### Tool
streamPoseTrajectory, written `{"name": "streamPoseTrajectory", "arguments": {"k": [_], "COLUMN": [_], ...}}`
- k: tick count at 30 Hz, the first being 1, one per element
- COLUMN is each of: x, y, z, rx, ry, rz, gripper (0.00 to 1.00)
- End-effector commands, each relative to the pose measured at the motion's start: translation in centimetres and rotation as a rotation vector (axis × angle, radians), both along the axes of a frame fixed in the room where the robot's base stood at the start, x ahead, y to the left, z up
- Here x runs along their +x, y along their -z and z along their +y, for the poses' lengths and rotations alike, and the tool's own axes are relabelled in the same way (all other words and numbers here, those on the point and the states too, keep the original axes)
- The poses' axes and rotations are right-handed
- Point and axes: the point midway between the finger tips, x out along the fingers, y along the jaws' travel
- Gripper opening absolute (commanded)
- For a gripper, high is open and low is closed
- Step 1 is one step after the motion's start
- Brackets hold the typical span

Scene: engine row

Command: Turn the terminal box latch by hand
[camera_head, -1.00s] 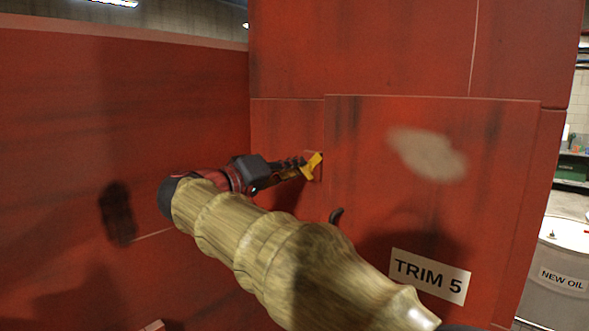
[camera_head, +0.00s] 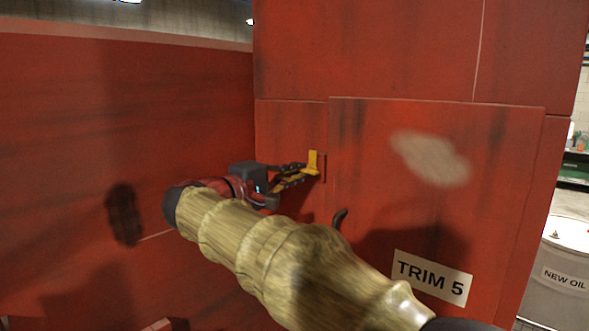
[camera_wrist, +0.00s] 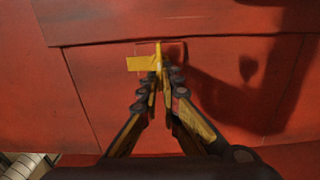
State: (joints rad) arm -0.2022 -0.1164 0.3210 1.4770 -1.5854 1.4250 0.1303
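The yellow latch (camera_head: 313,161) sits on a small red plate on the red panel, left of the raised TRIM 5 cover. In the head view its flat arm points up; in the wrist view the latch (camera_wrist: 142,64) shows that arm pointing left, with a thin fin edge-on beside it. My gripper (camera_head: 308,170) reaches it from the left. In the wrist view my gripper (camera_wrist: 160,80) has its fingers close together, one on each side of the fin, and looks shut on it. The exact contact at the tips is small and partly hidden.
The raised cover (camera_head: 510,150) carries a TRIM 5 label (camera_head: 432,278) and a pale worn patch. A dark hook-like handle (camera_head: 338,217) sticks out below the latch, close to my arm. A red wall (camera_head: 60,130) stands left. A NEW OIL drum (camera_head: 565,260) is at right.

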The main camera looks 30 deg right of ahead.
Motion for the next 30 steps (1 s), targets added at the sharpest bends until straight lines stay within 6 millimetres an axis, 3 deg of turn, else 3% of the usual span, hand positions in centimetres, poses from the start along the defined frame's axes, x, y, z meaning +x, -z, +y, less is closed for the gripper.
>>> {"name": "streamPoseTrajectory", "arguments": {"k": [17, 18, 27, 30], "x": [-0.11, -0.11, -0.09, -0.09], "y": [-0.53, -0.54, -0.37, -0.31], "z": [-0.23, -0.23, -0.24, -0.23], "rx": [-0.018, -0.018, -0.016, -0.016], "ry": [0.002, 0.002, 0.003, 0.003], "rz": [0.025, 0.025, 0.027, 0.028], "gripper": [0.00, 0.06, 0.23, 0.23]}}
